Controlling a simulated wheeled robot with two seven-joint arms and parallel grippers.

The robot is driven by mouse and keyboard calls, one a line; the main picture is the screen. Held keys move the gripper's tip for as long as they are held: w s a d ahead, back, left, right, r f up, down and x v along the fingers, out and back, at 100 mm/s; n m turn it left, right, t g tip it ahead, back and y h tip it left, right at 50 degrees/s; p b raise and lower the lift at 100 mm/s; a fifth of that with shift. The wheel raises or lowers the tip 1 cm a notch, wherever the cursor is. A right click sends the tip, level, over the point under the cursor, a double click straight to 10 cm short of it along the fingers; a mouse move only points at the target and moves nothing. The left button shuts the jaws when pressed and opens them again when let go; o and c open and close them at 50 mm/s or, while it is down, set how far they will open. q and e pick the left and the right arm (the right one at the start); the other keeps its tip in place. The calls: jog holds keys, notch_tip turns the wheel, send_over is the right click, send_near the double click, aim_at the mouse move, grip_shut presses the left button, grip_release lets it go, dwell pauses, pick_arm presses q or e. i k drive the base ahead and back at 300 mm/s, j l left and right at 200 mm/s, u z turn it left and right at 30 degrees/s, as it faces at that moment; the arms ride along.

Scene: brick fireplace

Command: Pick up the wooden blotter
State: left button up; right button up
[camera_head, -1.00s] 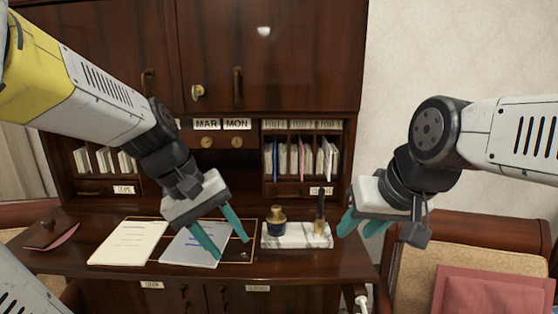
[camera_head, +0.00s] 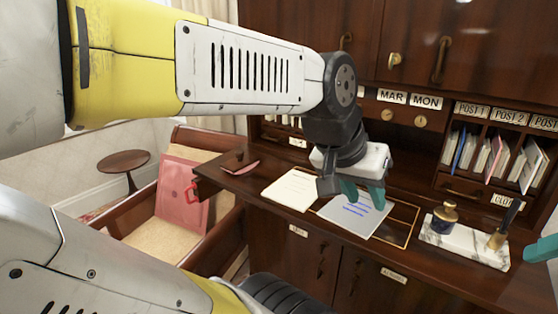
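The wooden blotter (camera_head: 240,158) is a small dark piece with a knob on top and a pinkish underside. It lies at the left end of the dark desk (camera_head: 222,182), beyond and left of the papers. My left gripper (camera_head: 362,194) hangs over the papers, right of the blotter and well apart from it. Its teal fingers are apart with nothing visible between them. Of my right gripper only a teal finger (camera_head: 541,249) shows at the right edge; the rest is out of frame.
A cream sheet (camera_head: 291,189) and a bluish-white sheet (camera_head: 352,213) lie mid-desk. A marble inkstand (camera_head: 462,243) stands right of them. A chair with a pink cushion (camera_head: 183,195) is left of the desk. A round side table (camera_head: 123,160) stands behind it.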

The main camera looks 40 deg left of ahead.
aim_at(242, 162)
jog(key=u, duration=1.7)
